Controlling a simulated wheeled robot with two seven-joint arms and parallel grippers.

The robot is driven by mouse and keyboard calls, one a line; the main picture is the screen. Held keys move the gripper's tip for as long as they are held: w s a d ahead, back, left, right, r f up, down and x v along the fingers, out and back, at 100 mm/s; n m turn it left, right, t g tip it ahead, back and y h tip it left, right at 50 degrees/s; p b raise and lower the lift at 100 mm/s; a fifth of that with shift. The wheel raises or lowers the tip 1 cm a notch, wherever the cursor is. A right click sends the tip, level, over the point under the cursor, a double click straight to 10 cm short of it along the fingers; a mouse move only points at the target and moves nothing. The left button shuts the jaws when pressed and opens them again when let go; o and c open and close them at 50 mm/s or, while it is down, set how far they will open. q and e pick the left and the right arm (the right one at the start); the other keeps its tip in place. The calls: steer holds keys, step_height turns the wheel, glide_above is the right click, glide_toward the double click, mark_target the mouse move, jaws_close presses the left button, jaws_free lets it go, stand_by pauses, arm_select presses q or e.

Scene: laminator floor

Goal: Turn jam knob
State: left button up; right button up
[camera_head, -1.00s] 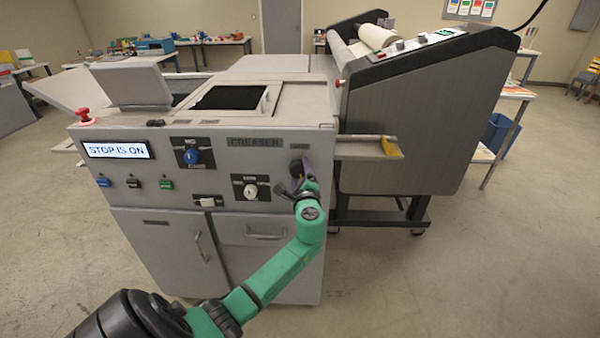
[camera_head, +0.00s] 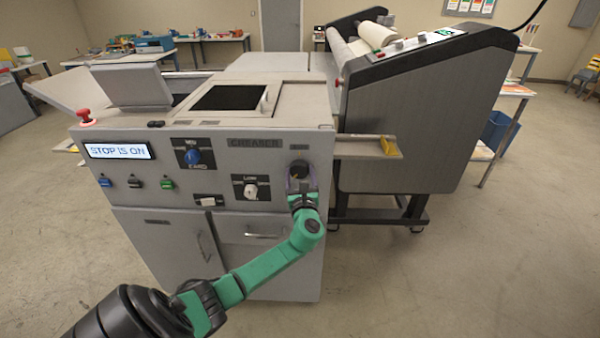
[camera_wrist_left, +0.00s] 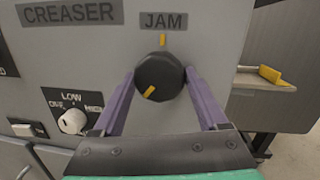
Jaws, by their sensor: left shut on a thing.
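The jam knob (camera_wrist_left: 165,72) is a round black knob on the creaser's grey front panel, under the JAM label (camera_wrist_left: 163,21). Its yellow pointer (camera_wrist_left: 150,91) points down and to the left, away from the yellow mark (camera_wrist_left: 162,40) on the panel above it. In the head view the knob (camera_head: 298,167) is at the panel's upper right, partly covered by my gripper. My left gripper (camera_head: 302,187) is shut on the knob, with one purple finger on each side of it in the left wrist view. My right gripper is not in view.
The display (camera_head: 118,151) reads STOP IS ON. A white knob (camera_head: 251,190) sits left of my gripper, and a blue knob (camera_head: 192,157) is farther left. A red stop button (camera_head: 85,117) is on the top left corner. A shelf with a yellow block (camera_head: 388,146) juts out at right.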

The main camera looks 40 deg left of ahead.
arm_select(q)
steer(key=m+p, duration=0.1)
steer(key=m, duration=0.3)
steer(key=shift+f+m+t, duration=0.1)
steer(key=shift+m+t, duration=0.2)
stand_by(0.4)
steer(key=o, duration=1.3)
steer(key=b+v, duration=0.2)
steer(key=v, duration=1.2)
steer(key=shift+s+d, duration=0.1)
steer(key=shift+s, duration=0.3)
